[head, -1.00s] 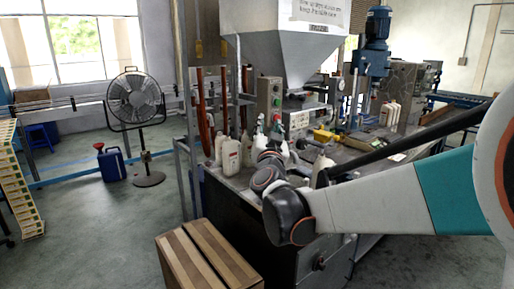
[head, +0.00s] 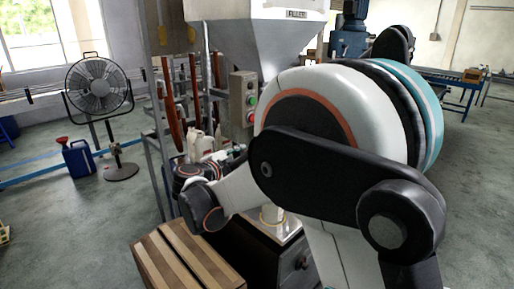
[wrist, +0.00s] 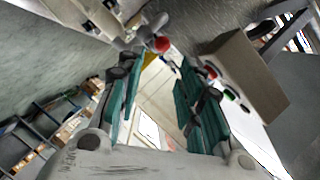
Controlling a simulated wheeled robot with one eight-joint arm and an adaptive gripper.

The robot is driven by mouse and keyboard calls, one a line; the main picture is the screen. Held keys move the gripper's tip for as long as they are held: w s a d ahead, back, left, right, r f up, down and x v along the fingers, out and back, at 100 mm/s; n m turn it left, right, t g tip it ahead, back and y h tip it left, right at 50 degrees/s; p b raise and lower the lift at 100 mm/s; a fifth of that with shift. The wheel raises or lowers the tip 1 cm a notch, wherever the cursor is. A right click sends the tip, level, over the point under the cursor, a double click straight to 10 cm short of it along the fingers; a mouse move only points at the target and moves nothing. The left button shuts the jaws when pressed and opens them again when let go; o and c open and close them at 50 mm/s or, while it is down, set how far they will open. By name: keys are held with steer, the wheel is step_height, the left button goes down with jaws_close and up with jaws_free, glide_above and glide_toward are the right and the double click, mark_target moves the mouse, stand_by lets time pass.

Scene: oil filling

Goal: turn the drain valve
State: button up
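My gripper (wrist: 157,72) shows in the wrist view with its two teal-padded fingers spread apart and nothing held between them. Beyond the fingertips, a red round part (wrist: 161,44) sits by a grey pipe-like piece (wrist: 156,22). It may be the drain valve, but I cannot tell for sure. It is apart from the fingers. In the head view my own arm covers the gripper and the area under the filler hopper (head: 262,38), so no drain valve can be made out there.
The control box (head: 243,98) with coloured buttons stands beside the hopper; it also shows close to the right finger in the wrist view (wrist: 240,72). White bottles (head: 203,145) stand on the bench. A wooden crate (head: 180,258) is in front. A fan (head: 98,88) and blue jerrycan (head: 78,160) stand left.

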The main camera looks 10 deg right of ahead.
steer(key=b+x, duration=0.3)
steer(key=x, duration=0.9)
steer(key=shift+w+f, duration=0.1)
steer(key=shift+w, duration=0.05)
steer(key=shift+d, duration=0.1)
jaws_close()
